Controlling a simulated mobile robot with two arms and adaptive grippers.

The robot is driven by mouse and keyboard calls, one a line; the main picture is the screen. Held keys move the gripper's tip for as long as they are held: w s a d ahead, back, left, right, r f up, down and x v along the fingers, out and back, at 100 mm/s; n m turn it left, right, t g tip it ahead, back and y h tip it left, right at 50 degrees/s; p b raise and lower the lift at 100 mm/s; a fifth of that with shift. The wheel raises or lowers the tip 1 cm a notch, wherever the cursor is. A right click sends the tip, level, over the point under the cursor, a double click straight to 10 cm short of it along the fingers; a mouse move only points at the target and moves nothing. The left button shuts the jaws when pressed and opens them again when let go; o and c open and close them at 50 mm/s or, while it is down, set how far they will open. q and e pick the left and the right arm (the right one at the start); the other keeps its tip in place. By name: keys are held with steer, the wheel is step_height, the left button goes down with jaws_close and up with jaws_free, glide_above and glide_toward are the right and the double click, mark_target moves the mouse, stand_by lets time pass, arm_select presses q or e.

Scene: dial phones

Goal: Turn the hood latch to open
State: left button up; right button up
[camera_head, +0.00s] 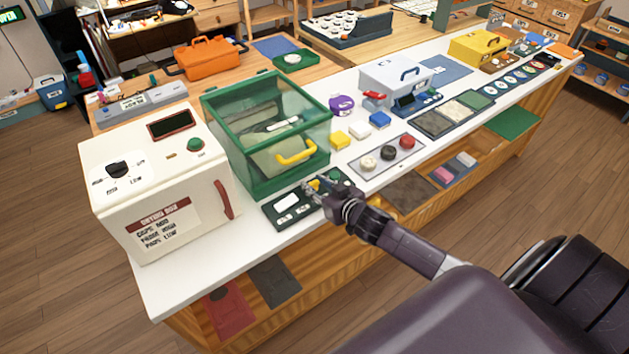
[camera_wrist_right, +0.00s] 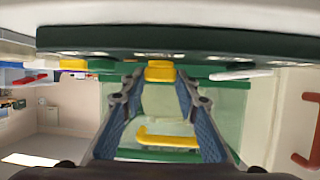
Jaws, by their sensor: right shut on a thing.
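The hood (camera_head: 265,120) is a green-framed clear box with a yellow handle (camera_head: 296,154) on its front; its lid is down. A dark green panel (camera_head: 283,214) with white labels lies in front of it, also along the top of the wrist view (camera_wrist_right: 220,42). A yellow latch knob (camera_wrist_right: 159,71) stands on this panel. My right gripper (camera_head: 318,187) is at the panel, its fingers (camera_wrist_right: 158,76) on either side of the yellow knob and shut on it. The fingers hide much of the knob in the head view. My left gripper is not in view.
A white box (camera_head: 165,180) with a dial and red handle stands left of the hood. Right of it are a purple dispenser (camera_head: 341,105), yellow and blue blocks and a tray (camera_head: 386,168) with round knobs. The white counter's front strip is clear at the left.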

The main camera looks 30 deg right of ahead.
steer(key=shift+d+n+y, duration=0.1)
steer(key=shift+n+y, duration=0.4)
steer(key=shift+y, duration=0.1)
steer(key=o, duration=1.1)
steer(key=shift+o, duration=0.2)
steer(key=shift+s, duration=0.15)
steer(key=v, duration=1.1)
steer(key=shift+s+r, duration=0.25)
steer(key=shift+s, duration=0.05)
